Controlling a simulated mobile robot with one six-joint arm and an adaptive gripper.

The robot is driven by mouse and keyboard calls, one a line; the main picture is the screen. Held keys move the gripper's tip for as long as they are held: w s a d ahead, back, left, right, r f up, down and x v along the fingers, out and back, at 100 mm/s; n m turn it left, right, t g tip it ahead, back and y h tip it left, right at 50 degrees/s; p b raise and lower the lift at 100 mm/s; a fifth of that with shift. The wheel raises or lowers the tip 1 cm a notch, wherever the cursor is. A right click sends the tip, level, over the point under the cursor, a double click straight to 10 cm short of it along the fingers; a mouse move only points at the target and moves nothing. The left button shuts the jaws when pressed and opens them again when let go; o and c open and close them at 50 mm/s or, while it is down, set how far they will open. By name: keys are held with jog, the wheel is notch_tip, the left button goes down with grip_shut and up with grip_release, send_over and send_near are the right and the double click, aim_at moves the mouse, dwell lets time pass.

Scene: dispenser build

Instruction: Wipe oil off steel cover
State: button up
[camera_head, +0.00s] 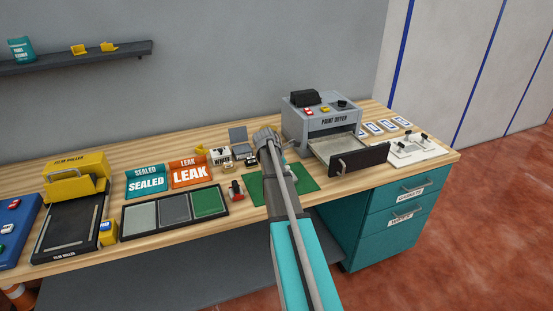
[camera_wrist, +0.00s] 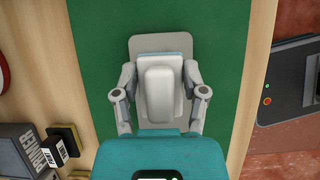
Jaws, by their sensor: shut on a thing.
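My gripper (camera_wrist: 160,97) is shut on a pale, rounded wiping block (camera_wrist: 160,95) with a light blue edge, one finger on each side. The block sits over a light grey plate with rounded corners, which looks like the steel cover (camera_wrist: 145,43). The plate lies on a green mat (camera_wrist: 97,45). In the head view my arm covers much of the green mat (camera_head: 306,184) and hides the fingertips.
A paint dryer (camera_head: 322,118) with its tray pulled out (camera_head: 366,160) stands right of the mat. Drawers (camera_head: 408,207) are under the bench's right end.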

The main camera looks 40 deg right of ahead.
jog(key=shift+s+d, duration=0.25)
jog(key=shift+d, duration=0.75)
jog(key=shift+s+d, duration=0.2)
jog(key=shift+d, duration=0.75)
jog(key=shift+s+d, duration=0.1)
jog(key=shift+d, duration=0.15)
jog(key=shift+w+a, duration=0.25)
jog(key=shift+a, duration=0.95)
jog(key=shift+w+a, duration=0.25)
jog(key=shift+a, duration=0.75)
jog(key=shift+w+a, duration=0.2)
jog(key=shift+a, duration=0.85)
jog(key=shift+w+a, duration=0.25)
jog(key=shift+a, duration=0.75)
notch_tip(320, 180, up, 5)
jog(key=p, duration=0.4)
jog(key=shift+w+a+f, duration=0.1)
jog(key=shift+f, duration=0.1)
notch_tip(320, 180, up, 3)
jog(key=p, duration=0.3)
jog(key=shift+r, duration=0.1)
jog(key=shift+f+b, duration=2.8)
jog(key=shift+f, duration=0.25)
